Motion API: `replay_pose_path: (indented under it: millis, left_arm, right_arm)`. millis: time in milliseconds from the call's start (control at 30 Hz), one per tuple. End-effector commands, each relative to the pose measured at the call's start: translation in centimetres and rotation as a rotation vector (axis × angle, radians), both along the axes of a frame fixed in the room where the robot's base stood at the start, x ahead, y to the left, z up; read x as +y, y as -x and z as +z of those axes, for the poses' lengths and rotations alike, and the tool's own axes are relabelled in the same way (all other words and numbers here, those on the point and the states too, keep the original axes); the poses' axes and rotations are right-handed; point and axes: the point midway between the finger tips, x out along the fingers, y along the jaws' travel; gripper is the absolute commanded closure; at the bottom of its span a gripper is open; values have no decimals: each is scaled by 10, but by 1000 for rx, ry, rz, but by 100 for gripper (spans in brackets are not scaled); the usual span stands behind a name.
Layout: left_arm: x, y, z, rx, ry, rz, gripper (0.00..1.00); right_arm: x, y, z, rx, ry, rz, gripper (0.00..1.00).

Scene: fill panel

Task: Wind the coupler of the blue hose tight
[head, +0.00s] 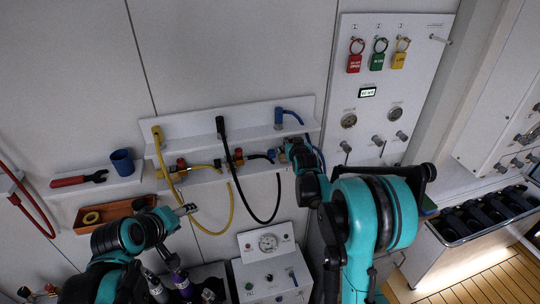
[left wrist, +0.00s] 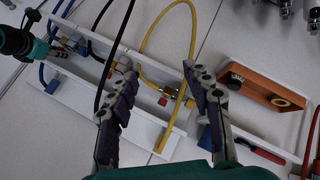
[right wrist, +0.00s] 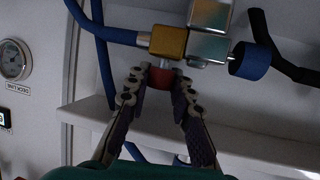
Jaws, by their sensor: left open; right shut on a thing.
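The blue hose (right wrist: 118,36) runs in from the left in the right wrist view and ends at a brass-coloured coupler (right wrist: 168,41). The coupler sits against a silver block (right wrist: 208,47). Below the coupler is a red knob (right wrist: 160,77). My right gripper (right wrist: 160,82) is shut on this red knob, one finger on each side. In the head view the blue hose (head: 294,115) shows at the shelf's right end, and my right gripper (head: 290,146) partly hides the fitting there.
A blue cap (right wrist: 250,62) hangs right of the silver block. The yellow hose (head: 231,205) and black hose (head: 262,219) loop down from the white shelf (head: 190,126). An orange tray (head: 112,209) with a yellow ring is at left. A gauge box (head: 265,262) stands below.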

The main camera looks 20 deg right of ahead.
Motion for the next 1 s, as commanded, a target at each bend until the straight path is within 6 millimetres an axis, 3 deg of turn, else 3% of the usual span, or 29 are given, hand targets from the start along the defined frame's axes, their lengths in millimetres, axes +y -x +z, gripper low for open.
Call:
replay_pose_path:
  millis: [100, 300, 600, 733, 1000]
  left_arm:
    - [-42, -42, 7, 23, 166, 45, 50]
    - [-113, -104, 7, 94, 448, 125, 50]
    - [-208, -167, -16, 246, 806, 229, 50]
    - [-231, -179, -25, 293, 892, 257, 50]
    - [-254, -193, -36, 321, 940, 272, 50]
  right_arm:
    - [0, 0, 0, 0, 0, 0, 100]
    - [0, 0, 0, 0, 0, 0, 100]
    - [0, 0, 0, 0, 0, 0, 100]
    - [0, 0, 0, 1, 0, 0, 100]
    - [0, 0, 0, 1, 0, 0, 100]
